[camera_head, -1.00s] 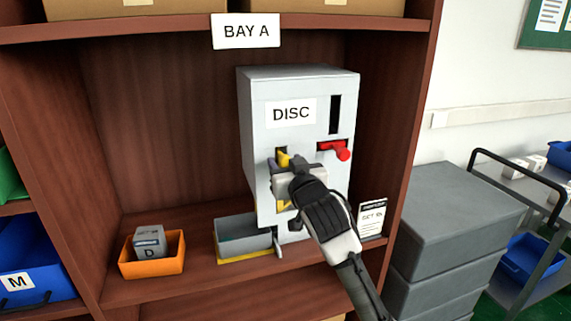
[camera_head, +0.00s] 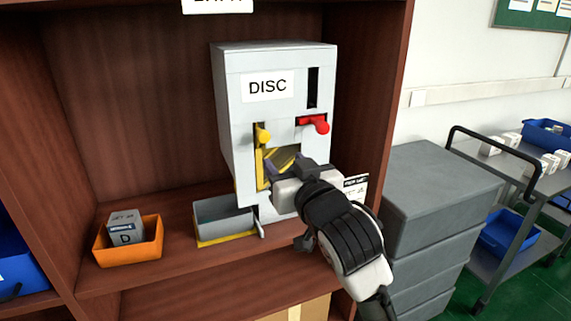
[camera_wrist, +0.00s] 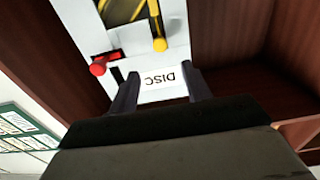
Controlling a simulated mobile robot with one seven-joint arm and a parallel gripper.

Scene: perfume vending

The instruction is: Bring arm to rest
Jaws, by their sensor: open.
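My gripper (camera_head: 284,172) is in front of the lower part of the grey dispenser labelled DISC (camera_head: 232,112). Its fingers are spread with nothing seen between them. In the wrist view my gripper (camera_wrist: 160,82) points towards the upside-down DISC label (camera_wrist: 160,80). The yellow knob (camera_head: 262,134) is above and left of my gripper, apart from it, and also shows in the wrist view (camera_wrist: 159,44). The red lever (camera_head: 317,124) is above and right of it. My gripper partly hides the yellow-striped opening (camera_head: 282,157).
A grey tray (camera_head: 224,219) with a yellow edge is below left of the dispenser. An orange bin (camera_head: 128,245) holds a grey box marked D (camera_head: 126,226). Stacked grey crates (camera_head: 440,200) and a trolley (camera_head: 530,175) stand to the right. The shelf between bin and tray is clear.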

